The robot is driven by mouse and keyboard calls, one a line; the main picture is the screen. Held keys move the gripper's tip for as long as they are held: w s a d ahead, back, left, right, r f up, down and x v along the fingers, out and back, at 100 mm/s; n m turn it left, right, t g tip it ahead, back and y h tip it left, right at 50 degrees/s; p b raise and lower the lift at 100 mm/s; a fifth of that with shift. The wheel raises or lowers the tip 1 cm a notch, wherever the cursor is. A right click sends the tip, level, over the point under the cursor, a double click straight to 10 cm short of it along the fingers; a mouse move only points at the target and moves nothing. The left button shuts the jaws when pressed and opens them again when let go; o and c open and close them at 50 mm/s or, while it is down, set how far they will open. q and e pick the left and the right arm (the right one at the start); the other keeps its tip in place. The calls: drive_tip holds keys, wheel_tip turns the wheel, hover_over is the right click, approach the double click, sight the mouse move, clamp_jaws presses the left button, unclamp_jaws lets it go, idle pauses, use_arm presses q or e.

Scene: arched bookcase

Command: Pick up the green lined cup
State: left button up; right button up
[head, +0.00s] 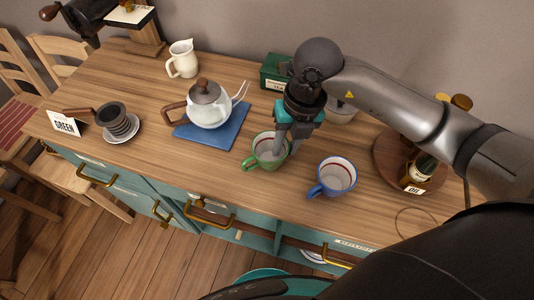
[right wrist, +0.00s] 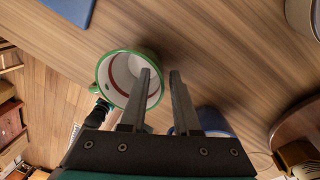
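The green lined cup (head: 251,163) stands upright on the wooden counter, white inside with a red line and a green rim and handle. It also shows in the right wrist view (right wrist: 104,75). My right gripper (head: 286,150) points down at the cup's right side. In the right wrist view its two fingers (right wrist: 161,78) are apart, one over the cup's mouth and the other outside the rim, with the wall between them. I cannot tell whether they touch it. My left gripper is not in view.
A blue-handled cup (head: 336,176) stands close on the right. A teapot (head: 209,108) sits on a blue mat (head: 222,133) to the left. A green box (head: 274,72) is behind; a round wooden tray (head: 391,163) with bottles is at right. The counter's front edge is near.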

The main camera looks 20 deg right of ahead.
clamp_jaws()
idle(1.1)
